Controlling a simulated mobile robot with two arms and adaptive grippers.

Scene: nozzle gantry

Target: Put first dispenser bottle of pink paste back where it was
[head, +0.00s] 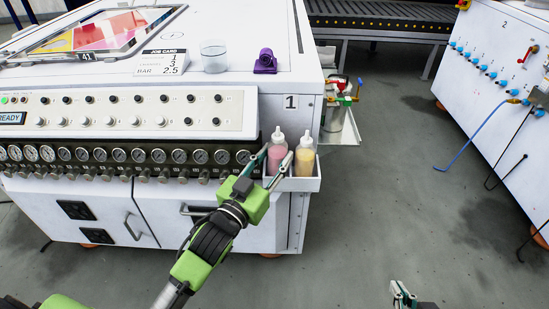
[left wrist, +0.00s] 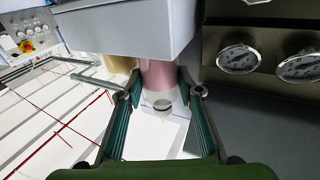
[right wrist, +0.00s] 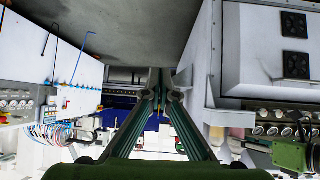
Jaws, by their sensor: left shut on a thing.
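The pink paste bottle (head: 277,157) stands upright in the white holder tray (head: 305,185) on the front corner of the machine, beside a yellow paste bottle (head: 304,155). My left gripper (head: 278,163) is shut on the pink bottle, one finger on either side. In the left wrist view, which is upside down, the fingers (left wrist: 160,90) flank the pink body (left wrist: 157,73), and the tray wall (left wrist: 125,30) hides its lower part. My right gripper (head: 402,293) is low at the bottom edge, away from the bottles; its fingers (right wrist: 162,80) are together and empty.
A row of gauges (head: 140,156) runs along the machine front beside the tray. A glass beaker (head: 214,57) and a purple part (head: 265,62) stand on top. A side shelf (head: 342,130) sticks out behind the tray. Grey floor (head: 400,190) lies open to the right.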

